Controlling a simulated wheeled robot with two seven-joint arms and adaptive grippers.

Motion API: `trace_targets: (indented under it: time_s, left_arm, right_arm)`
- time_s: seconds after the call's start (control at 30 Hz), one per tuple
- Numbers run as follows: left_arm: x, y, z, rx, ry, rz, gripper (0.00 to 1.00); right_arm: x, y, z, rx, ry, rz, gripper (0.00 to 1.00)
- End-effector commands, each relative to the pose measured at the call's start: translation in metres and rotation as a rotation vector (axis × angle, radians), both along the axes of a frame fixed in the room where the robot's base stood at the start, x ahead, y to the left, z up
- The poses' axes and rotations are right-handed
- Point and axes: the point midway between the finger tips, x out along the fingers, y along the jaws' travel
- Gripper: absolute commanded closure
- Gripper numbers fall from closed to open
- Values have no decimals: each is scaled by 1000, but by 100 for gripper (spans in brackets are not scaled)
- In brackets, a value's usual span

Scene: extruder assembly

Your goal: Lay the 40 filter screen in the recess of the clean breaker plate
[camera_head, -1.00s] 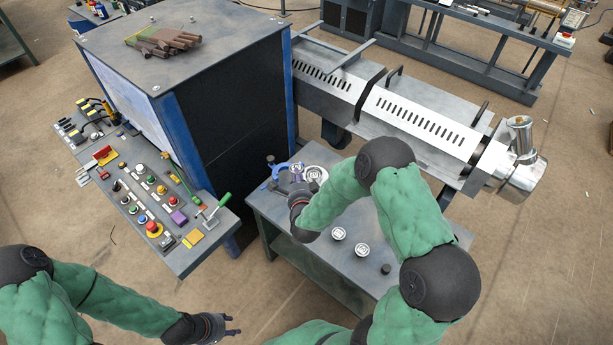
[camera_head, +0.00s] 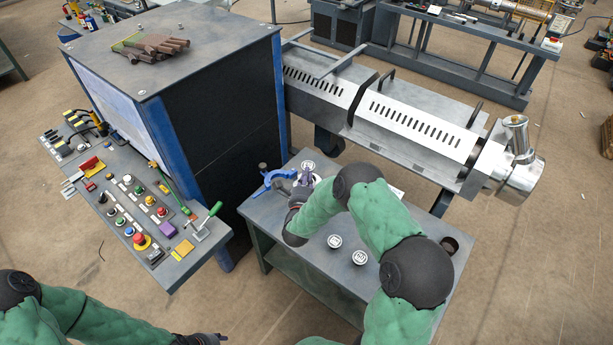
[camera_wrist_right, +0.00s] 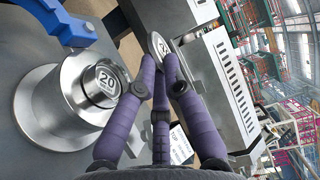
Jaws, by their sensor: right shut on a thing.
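My right gripper (camera_wrist_right: 160,68) is shut on a thin round disc (camera_wrist_right: 156,45), seen nearly edge-on at the fingertips; its marking is too oblique to read. In the head view the right gripper (camera_head: 303,182) is over the far left part of the table. Left of the fingers in the wrist view is a broad silver ring (camera_wrist_right: 38,108) with a raised round piece marked 20 (camera_wrist_right: 104,82); I cannot tell whether this ring is the clean breaker plate. Two labelled discs, one (camera_head: 334,241) and another (camera_head: 360,257), lie on the table. My left gripper (camera_head: 212,338) is at the bottom edge, its jaws unclear.
A blue clamp-like tool (camera_head: 275,178) is on the table (camera_head: 290,240) beside the ring area. A dark cylinder (camera_head: 450,245) stands at the table's right side. The control panel (camera_head: 135,215) is left and the extruder barrel (camera_head: 420,125) behind. The front left tabletop is clear.

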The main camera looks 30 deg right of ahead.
Motion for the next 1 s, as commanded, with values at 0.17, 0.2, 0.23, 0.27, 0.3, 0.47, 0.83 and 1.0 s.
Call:
trace_targets:
  time_s: [0.17, 0.2, 0.23, 0.27, 0.3, 0.47, 0.83, 1.0]
  left_arm:
    - [0, 0, -12, 0, 0, 0, 60]
    - [0, 0, -15, 0, 0, 0, 60]
    - [0, 0, -18, 0, 0, 0, 60]
    - [0, 0, -20, 0, 0, 0, 60]
    - [0, 0, -23, 0, 0, 0, 60]
    - [0, 0, -36, 0, 0, 0, 60]
    - [0, 0, -56, 0, 0, 0, 60]
    - [0, 0, -56, 0, 0, 0, 60]
  right_arm:
    - [0, 0, -13, 1, 1, 0, 100]
    - [0, 0, -17, 1, 1, 0, 100]
    - [0, 0, -19, 1, 1, 0, 100]
    - [0, 0, -22, 1, 1, 0, 100]
    - [0, 0, -25, 1, 1, 0, 100]
    - [0, 0, -39, 1, 1, 0, 100]
    - [0, 0, -61, 1, 2, 0, 100]
    - [-1, 1, -63, 4, 6, 1, 100]
